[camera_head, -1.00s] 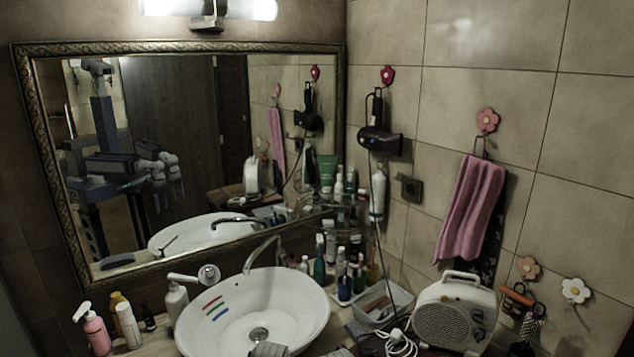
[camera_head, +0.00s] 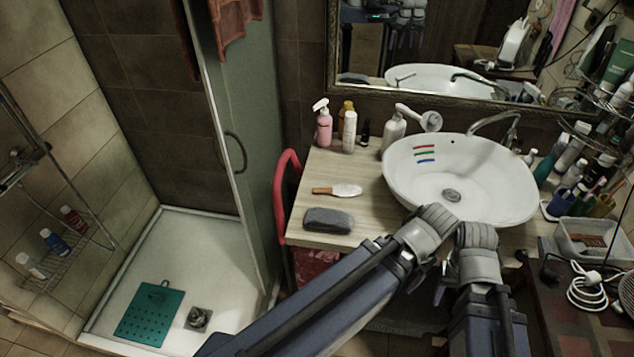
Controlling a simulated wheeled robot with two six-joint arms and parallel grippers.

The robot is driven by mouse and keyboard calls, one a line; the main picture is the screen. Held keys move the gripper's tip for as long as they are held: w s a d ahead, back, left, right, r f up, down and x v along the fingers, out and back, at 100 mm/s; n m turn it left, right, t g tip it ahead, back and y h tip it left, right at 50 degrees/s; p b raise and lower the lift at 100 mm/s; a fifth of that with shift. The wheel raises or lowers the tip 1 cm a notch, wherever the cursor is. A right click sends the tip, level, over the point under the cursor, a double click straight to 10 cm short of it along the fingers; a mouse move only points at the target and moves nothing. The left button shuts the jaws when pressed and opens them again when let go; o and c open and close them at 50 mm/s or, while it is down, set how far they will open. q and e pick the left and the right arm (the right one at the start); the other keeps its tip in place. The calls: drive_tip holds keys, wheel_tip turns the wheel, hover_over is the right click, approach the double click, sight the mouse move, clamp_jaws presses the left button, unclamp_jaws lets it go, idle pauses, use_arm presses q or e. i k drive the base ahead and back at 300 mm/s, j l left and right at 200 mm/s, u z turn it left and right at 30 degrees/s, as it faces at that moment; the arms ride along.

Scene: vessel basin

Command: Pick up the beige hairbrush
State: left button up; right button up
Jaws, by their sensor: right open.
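A brush with a brown wooden handle and a pale beige-white head (camera_head: 346,190) lies flat on the wooden counter, left of the basin. Its handle points left, and nothing touches it. My right gripper (camera_head: 442,290) is open, low in the picture below the basin. It is small and partly hidden by my arm links, well to the right of and below the brush.
A dark grey pouch (camera_head: 328,220) lies just in front of the brush. A pink pump bottle (camera_head: 323,125) and other bottles stand behind it. The white basin (camera_head: 404,196) is to the right. A red curved rail (camera_head: 281,200) runs along the counter's left end.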

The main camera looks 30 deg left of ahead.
sight(339, 190)
drive_tip(key=u, duration=0.9)
